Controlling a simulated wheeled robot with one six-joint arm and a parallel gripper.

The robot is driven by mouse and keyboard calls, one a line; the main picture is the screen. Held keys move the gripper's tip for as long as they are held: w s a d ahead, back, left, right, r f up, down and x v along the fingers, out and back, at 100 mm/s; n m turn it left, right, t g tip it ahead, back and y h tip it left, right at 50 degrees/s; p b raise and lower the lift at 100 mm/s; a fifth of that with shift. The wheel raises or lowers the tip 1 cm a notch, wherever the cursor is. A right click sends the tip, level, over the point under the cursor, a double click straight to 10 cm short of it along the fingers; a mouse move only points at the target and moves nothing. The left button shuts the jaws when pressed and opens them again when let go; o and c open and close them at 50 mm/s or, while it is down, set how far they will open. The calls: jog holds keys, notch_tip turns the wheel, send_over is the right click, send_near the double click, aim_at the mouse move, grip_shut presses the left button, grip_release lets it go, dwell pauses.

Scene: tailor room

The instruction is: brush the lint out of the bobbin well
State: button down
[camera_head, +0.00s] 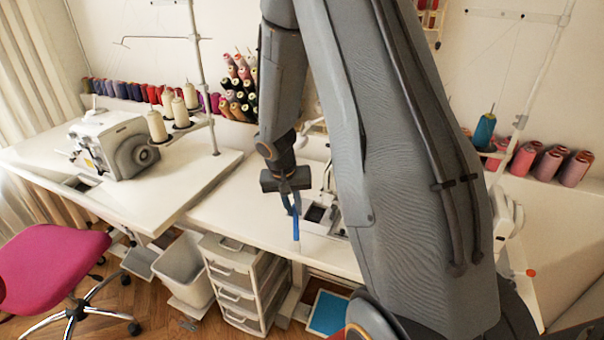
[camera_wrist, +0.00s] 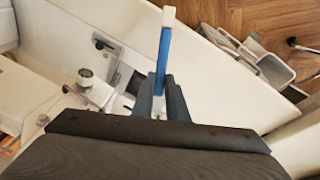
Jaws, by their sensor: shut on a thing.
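My gripper (camera_head: 290,192) is shut on a slim blue brush (camera_head: 296,228) and holds it at the front edge of the white sewing table. In the wrist view the brush (camera_wrist: 163,58) points away from the gripper (camera_wrist: 161,98) and ends in a pale tip. The sewing machine (camera_head: 327,216) is just right of the gripper, partly hidden by my arm. A dark opening in its bed, seemingly the bobbin well (camera_head: 316,213), lies right of the brush; it also shows in the wrist view (camera_wrist: 122,76). The brush is apart from the opening. Lint is too small to tell.
An overlocker (camera_head: 112,143) with cream thread cones stands on the left table. Below are white drawers (camera_head: 232,285), a pale bin (camera_head: 184,268) and a pink chair (camera_head: 48,262). Thread spools line the wall. The tabletop left of the gripper is clear.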

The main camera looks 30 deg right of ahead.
jog(key=w+d+r+m+t+h+b, duration=0.2)
jog(key=w+d+r+m+h+b, duration=0.35)
jog(key=w+d+h, duration=0.3)
notch_tip(320, 180, down, 6)
jog(key=b, duration=0.3)
jog(key=shift+a+y, duration=0.35)
jog(key=shift+f+b, duration=0.4)
jog(key=shift+b, duration=0.4)
dwell(1.1)
jog(key=shift+d, duration=0.1)
jog(key=shift+w+d+b, duration=1.35)
jog(key=shift+d+b, duration=0.25)
jog(key=shift+s+a+f, duration=0.1)
jog(key=shift+a, duration=0.05)
